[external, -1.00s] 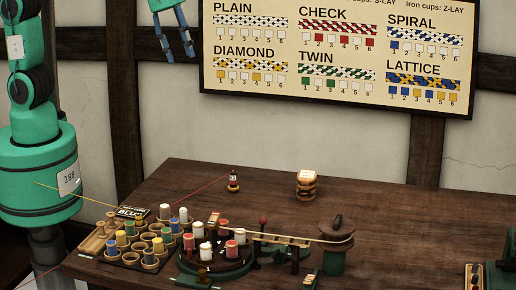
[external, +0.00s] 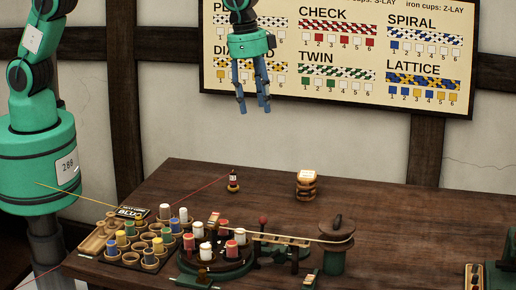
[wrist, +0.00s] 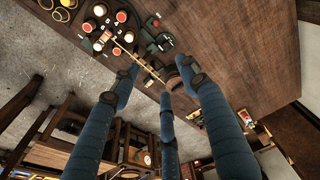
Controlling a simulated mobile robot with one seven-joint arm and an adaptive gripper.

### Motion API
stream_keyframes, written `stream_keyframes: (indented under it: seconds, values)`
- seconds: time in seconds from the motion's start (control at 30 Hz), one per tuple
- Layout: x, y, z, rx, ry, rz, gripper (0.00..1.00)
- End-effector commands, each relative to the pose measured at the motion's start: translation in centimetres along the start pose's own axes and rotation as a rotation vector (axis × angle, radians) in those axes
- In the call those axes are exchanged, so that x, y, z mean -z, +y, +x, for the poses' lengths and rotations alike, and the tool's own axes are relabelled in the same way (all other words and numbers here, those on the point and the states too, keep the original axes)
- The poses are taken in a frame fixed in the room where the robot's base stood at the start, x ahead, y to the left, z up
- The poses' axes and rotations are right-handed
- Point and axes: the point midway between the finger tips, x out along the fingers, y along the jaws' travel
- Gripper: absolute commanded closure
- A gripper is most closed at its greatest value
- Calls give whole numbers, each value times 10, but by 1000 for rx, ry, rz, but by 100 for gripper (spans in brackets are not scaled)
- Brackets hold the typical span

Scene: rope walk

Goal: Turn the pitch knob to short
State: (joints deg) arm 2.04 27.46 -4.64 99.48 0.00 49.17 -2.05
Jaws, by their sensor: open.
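The green rope machine stands on the wooden table, with a round carrier plate (external: 218,265) of red and white bobbins. A red-topped lever (external: 263,220) rises beside the plate. A green reel (external: 334,255) with a brown wooden top stands to its right, and a rope runs to it. Small fittings sit at the front, one below the plate (external: 203,277) and one near the reel (external: 310,281). I cannot tell which part is the pitch knob, and no "short" mark is legible. My gripper (external: 254,104) is open and empty, high above the table; its blue fingers also show in the wrist view (wrist: 162,78).
A wooden tray (external: 95,246) of cups and coloured bobbins is at the left. A small dark bottle (external: 233,180) and a stacked item (external: 307,184) stand farther back. A green machine (external: 500,276) is at the right edge. The table's back right is clear.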

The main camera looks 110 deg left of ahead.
Motion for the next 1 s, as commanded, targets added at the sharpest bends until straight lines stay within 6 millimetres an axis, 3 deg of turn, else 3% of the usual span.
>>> stream_keyframes:
  seconds: [0.2,0.5,0.8,1.0]
  values:
    - [30,4,52,1,-38,0,55]
    - [59,9,130,3,-86,0,55]
    - [75,14,208,4,-128,0,55]
    - [79,16,240,5,-144,0,55]
